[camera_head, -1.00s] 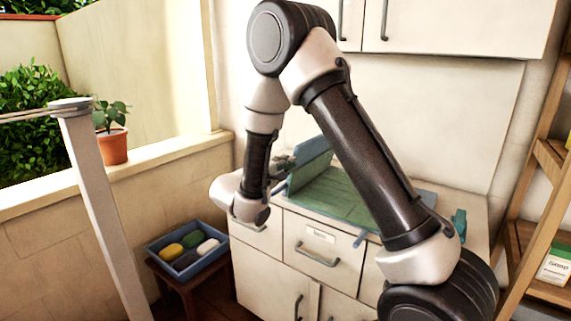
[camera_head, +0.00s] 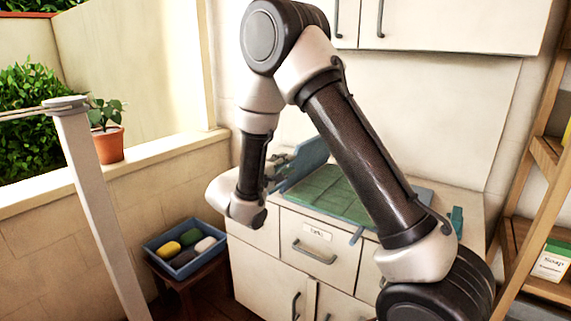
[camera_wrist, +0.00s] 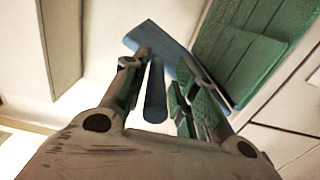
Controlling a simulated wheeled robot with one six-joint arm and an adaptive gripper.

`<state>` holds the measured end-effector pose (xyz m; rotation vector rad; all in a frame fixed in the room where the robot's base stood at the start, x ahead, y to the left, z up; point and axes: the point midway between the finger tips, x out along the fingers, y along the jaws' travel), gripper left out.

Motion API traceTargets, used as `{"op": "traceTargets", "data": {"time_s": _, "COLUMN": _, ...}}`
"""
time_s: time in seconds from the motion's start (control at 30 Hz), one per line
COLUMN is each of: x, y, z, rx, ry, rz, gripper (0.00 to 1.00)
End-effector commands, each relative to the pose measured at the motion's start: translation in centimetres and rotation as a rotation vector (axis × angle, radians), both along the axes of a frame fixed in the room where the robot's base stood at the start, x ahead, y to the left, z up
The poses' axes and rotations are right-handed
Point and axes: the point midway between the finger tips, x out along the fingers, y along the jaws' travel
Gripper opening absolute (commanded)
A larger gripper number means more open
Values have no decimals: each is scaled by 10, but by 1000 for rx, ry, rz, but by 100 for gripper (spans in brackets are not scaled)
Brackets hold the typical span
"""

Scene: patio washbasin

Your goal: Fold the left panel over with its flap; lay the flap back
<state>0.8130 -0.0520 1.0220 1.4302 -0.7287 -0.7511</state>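A folding board with a green ribbed face (camera_head: 335,190) lies on the countertop. Its blue left panel (camera_head: 305,163) stands up at a slant along the left edge. In the wrist view the panel's blue back (camera_wrist: 150,45) crosses beyond my fingers, and the green face (camera_wrist: 240,60) is at the upper right. A blue bar (camera_wrist: 155,95) points toward the camera between the fingers; I cannot tell whether it is the flap's handle. My gripper (camera_wrist: 160,72) is open around it, with gaps on both sides. In the head view my gripper (camera_head: 279,170) is at the panel's left side, partly hidden by the arm.
The board lies on a white cabinet with drawers (camera_head: 308,250). A blue tray of soaps (camera_head: 150,246) stands on a low stool at left. A wooden shelf (camera_head: 535,210) is at right, and wall cupboards (camera_head: 450,25) hang above. My arm hides part of the board.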

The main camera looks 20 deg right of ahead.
Motion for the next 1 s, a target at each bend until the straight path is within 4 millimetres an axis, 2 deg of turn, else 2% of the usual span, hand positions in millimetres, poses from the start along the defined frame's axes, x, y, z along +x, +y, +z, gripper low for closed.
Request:
{"op": "traceTargets", "data": {"time_s": 0.03, "x": -5, "y": 14, "z": 2, "rx": 0, "ry": -4, "rz": 15, "gripper": 36}}
{"op": "traceTargets", "data": {"time_s": 0.2, "x": -28, "y": 45, "z": 3, "rx": 0, "ry": -5, "rz": 15, "gripper": 36}}
{"op": "traceTargets", "data": {"time_s": 0.43, "x": -54, "y": 79, "z": 3, "rx": 0, "ry": -6, "rz": 11, "gripper": 36}}
{"op": "traceTargets", "data": {"time_s": 0.6, "x": -63, "y": 89, "z": 3, "rx": 0, "ry": -5, "rz": 7, "gripper": 36}}
{"op": "traceTargets", "data": {"time_s": 1.0, "x": -63, "y": 90, "z": 3, "rx": -18, "ry": 20, "rz": 6, "gripper": 36}}
